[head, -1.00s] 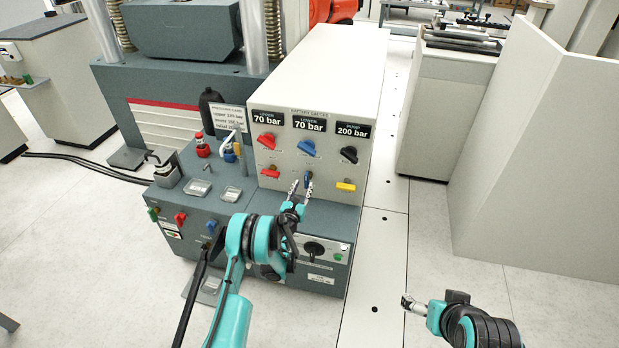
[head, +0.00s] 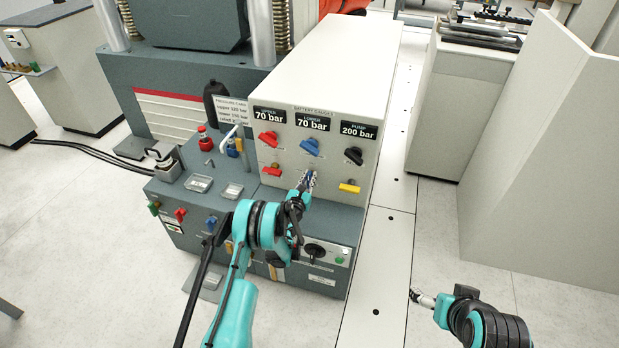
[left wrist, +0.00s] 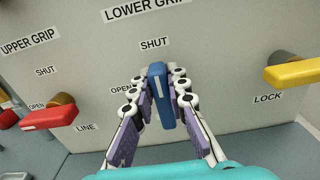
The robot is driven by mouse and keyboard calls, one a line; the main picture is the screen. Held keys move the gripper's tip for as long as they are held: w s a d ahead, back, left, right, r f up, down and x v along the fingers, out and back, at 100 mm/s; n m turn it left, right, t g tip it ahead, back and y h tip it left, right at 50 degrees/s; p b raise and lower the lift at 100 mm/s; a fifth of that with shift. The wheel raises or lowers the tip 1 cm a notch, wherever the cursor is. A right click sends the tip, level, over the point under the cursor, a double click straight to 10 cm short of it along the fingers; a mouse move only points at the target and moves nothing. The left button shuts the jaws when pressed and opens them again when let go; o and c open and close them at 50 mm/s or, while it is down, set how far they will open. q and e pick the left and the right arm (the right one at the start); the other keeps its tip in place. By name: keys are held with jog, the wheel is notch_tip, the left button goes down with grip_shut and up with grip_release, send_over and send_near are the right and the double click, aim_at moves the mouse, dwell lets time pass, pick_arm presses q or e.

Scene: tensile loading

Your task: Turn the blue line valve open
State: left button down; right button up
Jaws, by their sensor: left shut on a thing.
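The blue line valve (left wrist: 158,90) is a short blue lever on the cream panel, under the LOWER GRIP label. In the left wrist view it stands roughly upright, below the word SHUT and to the right of the word OPEN. My left gripper (head: 307,180) is shut on it, with a purple-padded finger on each side in the left wrist view (left wrist: 162,108). In the head view the fingers largely hide the lever. My right gripper (head: 424,298) hangs over the floor at lower right, away from the panel. Its finger gap is too small to tell.
A red lever (left wrist: 48,117) is left of the held valve and a yellow lever (left wrist: 292,73) is right. Above them are red (head: 268,139), blue (head: 309,147) and black (head: 354,156) knobs.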

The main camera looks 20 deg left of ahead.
pick_arm(q)
jog(key=n, duration=0.4)
jog(key=shift+a+f+n, duration=0.1)
jog(key=shift+a+n, duration=0.3)
jog(key=shift+a+f+n, duration=0.2)
jog(key=shift+f+n, duration=0.1)
jog(key=shift+n, duration=1.85)
jog(key=shift+a+f+n, duration=0.25)
jog(key=shift+n, duration=1.95)
jog(key=shift+a+f+n, duration=0.2)
jog(key=shift+f+n, duration=0.1)
jog(key=shift+n, duration=1.85)
jog(key=c, duration=1.5)
grip_release()
jog(key=shift+f, duration=0.1)
